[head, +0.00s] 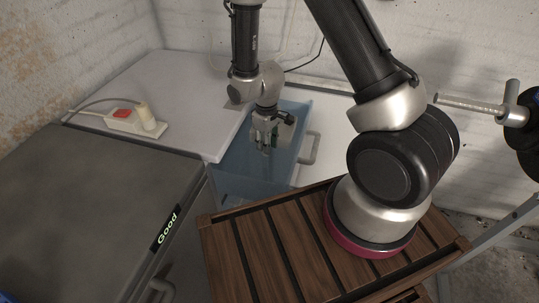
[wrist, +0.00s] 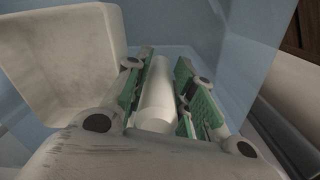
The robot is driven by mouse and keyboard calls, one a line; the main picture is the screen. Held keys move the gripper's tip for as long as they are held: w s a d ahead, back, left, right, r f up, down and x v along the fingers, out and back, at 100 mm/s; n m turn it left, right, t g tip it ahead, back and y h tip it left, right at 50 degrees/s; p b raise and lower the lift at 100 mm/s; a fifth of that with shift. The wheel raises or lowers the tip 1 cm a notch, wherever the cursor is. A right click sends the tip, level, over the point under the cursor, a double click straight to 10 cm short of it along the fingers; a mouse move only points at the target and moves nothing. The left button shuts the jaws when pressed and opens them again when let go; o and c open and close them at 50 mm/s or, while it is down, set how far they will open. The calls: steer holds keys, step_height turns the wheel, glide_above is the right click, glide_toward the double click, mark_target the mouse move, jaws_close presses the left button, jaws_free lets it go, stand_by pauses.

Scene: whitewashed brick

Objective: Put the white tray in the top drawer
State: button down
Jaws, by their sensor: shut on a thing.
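The top drawer (head: 232,160) is a translucent blue box, pulled open below the white counter, with a pale handle (head: 308,148) on its right side. My gripper (head: 268,133) reaches down inside it. In the wrist view my gripper (wrist: 166,95) has its green-padded fingers shut on a white rounded piece. The white tray (wrist: 62,58) shows as a pale, round-cornered wall at the left, against the blue drawer walls. The join between that wall and the held piece is hidden. In the head view the tray is not clearly visible behind my gripper and the drawer wall.
A white power strip (head: 130,121) with a red switch and a plug lies on the counter (head: 190,90). A dark grey cabinet (head: 85,205) marked "Good" stands at the left. A metal clamp-like bar (head: 480,107) juts in at the right.

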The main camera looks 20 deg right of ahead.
step_height(320, 180, down, 10)
stand_by(0.4)
steer(key=c, duration=1.2)
jaws_free()
steer(key=shift+s, duration=0.1)
